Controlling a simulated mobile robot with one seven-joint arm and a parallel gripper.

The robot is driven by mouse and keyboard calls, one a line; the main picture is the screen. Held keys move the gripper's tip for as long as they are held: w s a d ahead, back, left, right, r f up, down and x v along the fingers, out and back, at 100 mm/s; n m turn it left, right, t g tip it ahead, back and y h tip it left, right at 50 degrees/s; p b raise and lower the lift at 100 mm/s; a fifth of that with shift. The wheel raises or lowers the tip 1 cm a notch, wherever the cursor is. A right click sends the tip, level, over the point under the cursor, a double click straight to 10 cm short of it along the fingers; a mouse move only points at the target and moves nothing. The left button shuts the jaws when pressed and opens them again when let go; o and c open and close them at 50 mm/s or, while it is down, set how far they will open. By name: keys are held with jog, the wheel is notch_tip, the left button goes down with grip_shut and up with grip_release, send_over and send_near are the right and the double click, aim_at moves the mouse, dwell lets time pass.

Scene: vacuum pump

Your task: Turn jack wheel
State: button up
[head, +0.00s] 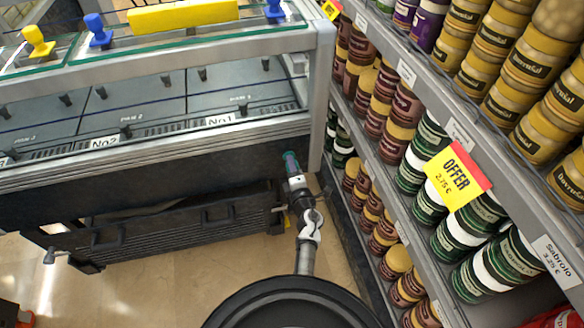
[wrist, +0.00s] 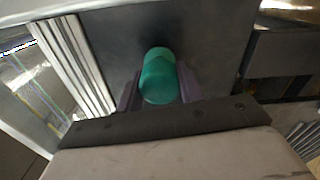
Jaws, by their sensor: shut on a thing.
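A green rounded knob (wrist: 160,77) stands out from a dark panel in the wrist view. I see no separate wheel, and I cannot tell for sure whether this knob is part of the jack wheel. My gripper (wrist: 158,92) has its two purple-grey fingers on either side of the knob and is shut on it. In the head view, my gripper (head: 291,163) is at the dark lower front of the cabinet, near its right corner post. The green knob (head: 290,157) shows only as a small patch there. The fingers hide part of its sides.
The glass-topped cabinet (head: 160,125) with several small pegs fills the left. Shelves of jars and tins (head: 430,160) stand close on the right of my arm. A black slatted unit (head: 160,232) lies below the cabinet. Tiled floor (head: 150,290) is clear in front.

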dwell(0.4)
jog(key=o, duration=1)
jog(key=shift+s, duration=0.15)
